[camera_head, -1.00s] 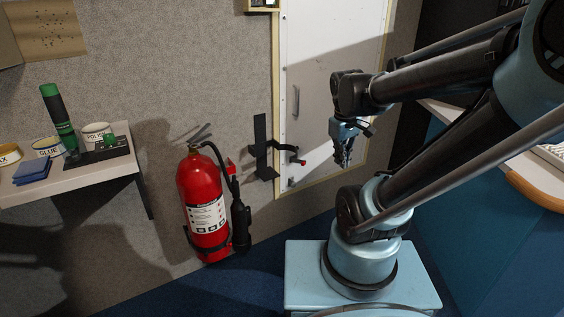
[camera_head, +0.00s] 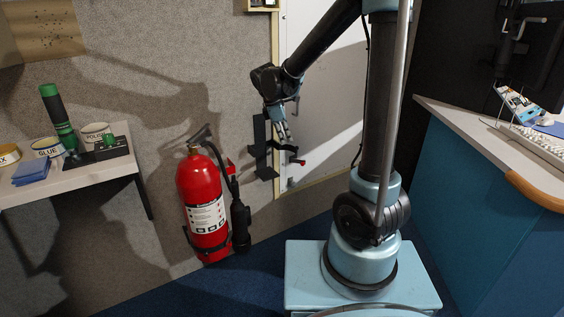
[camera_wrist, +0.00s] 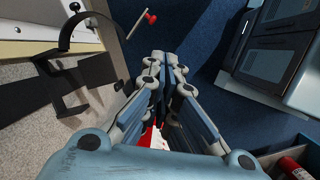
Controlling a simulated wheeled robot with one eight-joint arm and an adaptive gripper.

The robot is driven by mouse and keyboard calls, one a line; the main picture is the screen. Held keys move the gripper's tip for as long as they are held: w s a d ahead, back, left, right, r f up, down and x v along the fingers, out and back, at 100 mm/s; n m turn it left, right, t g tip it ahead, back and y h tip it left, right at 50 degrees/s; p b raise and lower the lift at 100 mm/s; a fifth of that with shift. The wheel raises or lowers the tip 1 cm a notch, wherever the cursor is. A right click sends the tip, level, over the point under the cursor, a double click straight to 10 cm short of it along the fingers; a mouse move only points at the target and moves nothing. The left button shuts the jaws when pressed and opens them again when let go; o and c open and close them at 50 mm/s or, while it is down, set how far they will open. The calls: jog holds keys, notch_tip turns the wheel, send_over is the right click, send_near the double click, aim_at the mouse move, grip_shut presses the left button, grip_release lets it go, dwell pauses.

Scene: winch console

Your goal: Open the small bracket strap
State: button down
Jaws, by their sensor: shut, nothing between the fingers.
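The small black bracket (camera_head: 260,146) is fixed on the wall right of the fire extinguisher, beside the white door. Its dark curved strap (camera_wrist: 75,25) stands out from the plate (camera_wrist: 93,88) in the wrist view. A thin lever with a red knob (camera_wrist: 152,17) shows near the strap's outer end; the knob also shows in the head view (camera_head: 298,162). My gripper (camera_head: 287,136) is shut and empty, pointing down, close to the bracket. In the wrist view my fingertips (camera_wrist: 166,58) are right of and below the knob, apart from the strap. Whether the strap is fastened is unclear.
A red fire extinguisher (camera_head: 205,205) stands left of the bracket. A shelf (camera_head: 90,175) with tins and a green-black torch is at the left. A desk (camera_head: 480,135) with a keyboard is at the right. Blue floor lies open below the bracket.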

jog(key=w+a+f+n, duration=0.3)
jog(key=a+f+n, duration=0.1)
jog(key=a, duration=0.4)
jog(key=w+d+f, duration=0.3)
jog(key=d+f, duration=0.3)
jog(key=f, duration=0.3)
jog(key=shift+w+d+f+h, duration=0.2)
jog(key=shift+d+f+h, duration=0.05)
jog(key=shift+f+h, duration=0.15)
jog(key=shift+a+r+t, duration=0.1)
jog(key=shift+t, duration=0.2)
